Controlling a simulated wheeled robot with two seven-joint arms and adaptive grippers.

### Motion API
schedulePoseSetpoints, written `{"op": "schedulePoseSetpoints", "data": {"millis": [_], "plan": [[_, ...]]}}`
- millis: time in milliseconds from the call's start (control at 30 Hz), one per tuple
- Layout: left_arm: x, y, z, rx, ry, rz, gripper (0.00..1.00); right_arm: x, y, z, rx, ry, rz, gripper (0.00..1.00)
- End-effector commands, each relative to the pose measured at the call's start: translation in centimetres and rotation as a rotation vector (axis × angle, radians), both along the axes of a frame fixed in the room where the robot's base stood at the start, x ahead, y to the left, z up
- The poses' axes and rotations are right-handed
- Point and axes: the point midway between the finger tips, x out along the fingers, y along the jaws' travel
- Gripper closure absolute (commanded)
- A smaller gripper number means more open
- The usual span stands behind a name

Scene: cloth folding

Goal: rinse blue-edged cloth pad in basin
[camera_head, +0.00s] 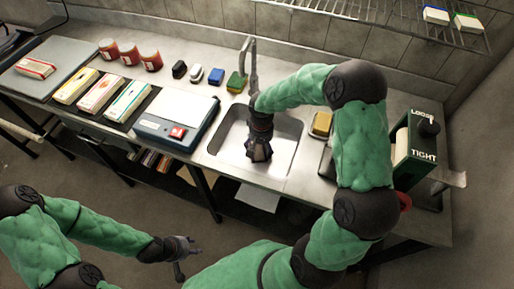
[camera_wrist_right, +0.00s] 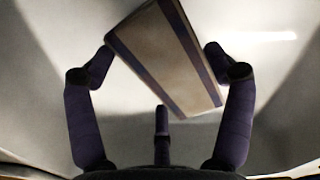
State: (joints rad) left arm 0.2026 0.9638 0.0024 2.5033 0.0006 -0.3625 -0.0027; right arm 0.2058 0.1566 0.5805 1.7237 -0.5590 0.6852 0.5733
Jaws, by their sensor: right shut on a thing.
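My right gripper (camera_head: 258,152) reaches down inside the metal basin (camera_head: 288,163). In the right wrist view, its dark fingers (camera_wrist_right: 160,85) are around a beige cloth pad (camera_wrist_right: 162,55) with dark blue edges. The pad is tilted between the fingers, against the pale basin surface. In the head view the gripper hides the pad. My left gripper (camera_head: 184,256) is open and empty, low in front of the counter.
A faucet (camera_head: 253,65) stands behind the basin. A yellow sponge (camera_head: 321,123) lies to the right of the basin, near a green dispenser (camera_head: 417,150). A scale (camera_head: 176,115) stands left. Blue-edged (camera_head: 435,15) and green-edged (camera_head: 468,22) blocks sit on the wire rack.

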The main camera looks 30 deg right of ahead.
Motion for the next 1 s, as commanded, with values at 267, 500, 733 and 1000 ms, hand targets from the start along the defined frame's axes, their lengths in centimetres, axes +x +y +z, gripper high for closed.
{"op": "schedulePoseSetpoints", "data": {"millis": [267,500,733,1000], "plan": [[0.0,0.0,0.0,0.000,0.000,0.000,0.60,0.0,0.0,0.0,0.000,0.000,0.000,0.51],[0.0,0.0,0.1,0.000,0.000,0.000,0.60,0.0,0.0,0.1,0.000,0.000,0.000,0.51],[0.0,0.0,1.1,0.000,0.000,0.000,0.60,0.0,0.0,1.5,0.000,0.000,0.000,0.51],[0.0,0.0,2.4,0.000,0.000,0.000,0.60,0.0,0.0,3.4,0.000,0.000,0.000,0.51]]}}
